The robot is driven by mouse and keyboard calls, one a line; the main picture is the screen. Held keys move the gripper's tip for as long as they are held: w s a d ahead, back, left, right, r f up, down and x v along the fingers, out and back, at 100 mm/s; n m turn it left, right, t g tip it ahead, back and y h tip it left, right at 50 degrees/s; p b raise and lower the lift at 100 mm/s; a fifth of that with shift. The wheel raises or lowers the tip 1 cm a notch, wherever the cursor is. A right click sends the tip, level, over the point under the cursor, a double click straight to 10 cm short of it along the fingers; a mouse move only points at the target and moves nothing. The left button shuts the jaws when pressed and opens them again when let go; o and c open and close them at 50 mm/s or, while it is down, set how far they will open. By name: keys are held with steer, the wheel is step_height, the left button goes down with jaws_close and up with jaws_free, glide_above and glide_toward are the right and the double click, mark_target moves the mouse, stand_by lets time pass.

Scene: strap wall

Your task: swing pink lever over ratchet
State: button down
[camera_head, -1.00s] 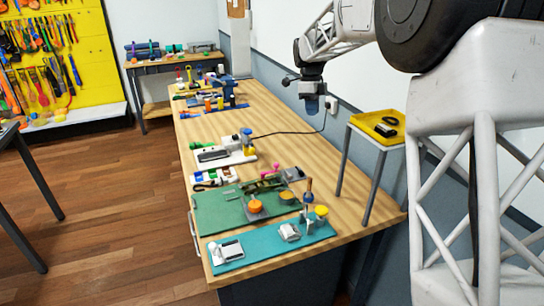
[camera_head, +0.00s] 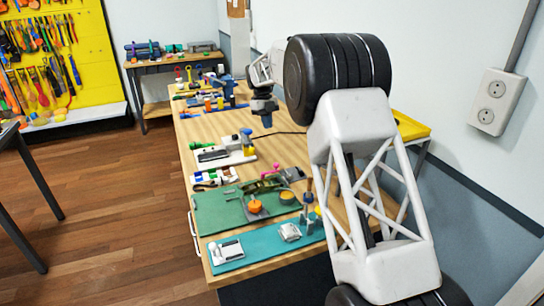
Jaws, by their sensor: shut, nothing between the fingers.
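The pink lever (camera_head: 276,168) is small in the head view. It sits at the back of the green board (camera_head: 212,210) on the wooden bench, beside grey metal parts (camera_head: 292,174) and a dark green strap-like piece (camera_head: 262,184). The ratchet is too small to tell apart from these parts. My gripper (camera_head: 266,122) points down above the bench, behind the green board in the picture and apart from the lever. It is shut and holds nothing. My arm hides part of the bench's right side.
The green board also carries an orange knob (camera_head: 255,206) and a yellow-orange knob (camera_head: 287,197). A teal board (camera_head: 262,252) lies in front. A white device (camera_head: 222,157) and tools stand farther back. A yellow tray (camera_head: 411,127) stands at the right, partly behind my arm.

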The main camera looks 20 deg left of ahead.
steer(key=shift+a+f+m, duration=0.15)
steer(key=shift+a+f, duration=0.2)
steer(key=shift+a, duration=0.2)
steer(key=shift+a+f+m, duration=0.15)
steer(key=shift+a+f, duration=0.2)
steer(key=shift+a, duration=0.2)
steer(key=x, duration=0.9)
steer(key=shift+d+f, duration=0.15)
steer(key=shift+f, duration=0.25)
steer(key=shift+s+d+f, duration=0.2)
steer(key=shift+s+d, duration=0.35)
steer(key=shift+d, duration=0.3)
steer(key=shift+s+d+f, duration=0.25)
steer(key=shift+s+d, duration=0.3)
steer(key=shift+d, duration=0.25)
